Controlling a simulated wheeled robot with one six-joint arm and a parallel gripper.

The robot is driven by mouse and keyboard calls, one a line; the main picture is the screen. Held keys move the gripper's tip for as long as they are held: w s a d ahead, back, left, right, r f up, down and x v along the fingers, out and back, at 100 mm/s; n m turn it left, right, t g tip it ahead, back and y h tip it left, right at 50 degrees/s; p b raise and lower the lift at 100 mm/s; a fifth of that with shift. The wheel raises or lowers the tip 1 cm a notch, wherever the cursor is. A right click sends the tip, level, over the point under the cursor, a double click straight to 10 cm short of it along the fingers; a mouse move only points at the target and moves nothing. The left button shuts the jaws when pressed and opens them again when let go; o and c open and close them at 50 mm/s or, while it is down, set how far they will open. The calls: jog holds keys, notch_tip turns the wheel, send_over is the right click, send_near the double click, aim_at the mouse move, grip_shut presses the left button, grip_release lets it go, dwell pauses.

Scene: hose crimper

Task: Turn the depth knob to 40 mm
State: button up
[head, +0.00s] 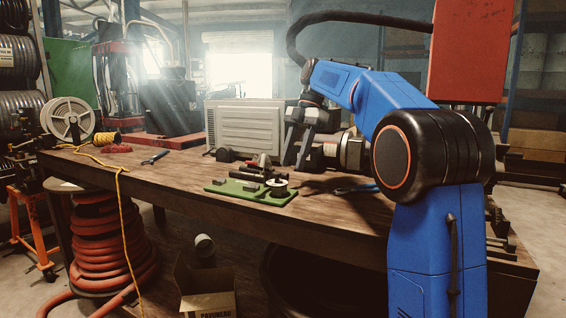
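A green base plate (230,191) lies on the workbench with a small dark fixture (252,178) on it. A round pale spool-like part (278,187) stands at its right end and may be a knob. No scale or 40 mm mark can be read, and I cannot tell for certain which part is the depth knob. My gripper (296,160) hangs from my blue arm behind and to the right of the green plate, apart from it in the picture. Its fingers are dark and small, so I cannot tell whether they are open or shut.
A blue tool (355,189) lies at right. The bench's left part is mostly clear. A cardboard box (207,300) stands below.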

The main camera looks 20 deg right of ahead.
jog(key=w+d, duration=0.3)
jog(key=d, duration=0.3)
jog(key=shift+d, duration=0.2)
jog(key=shift+s, duration=0.1)
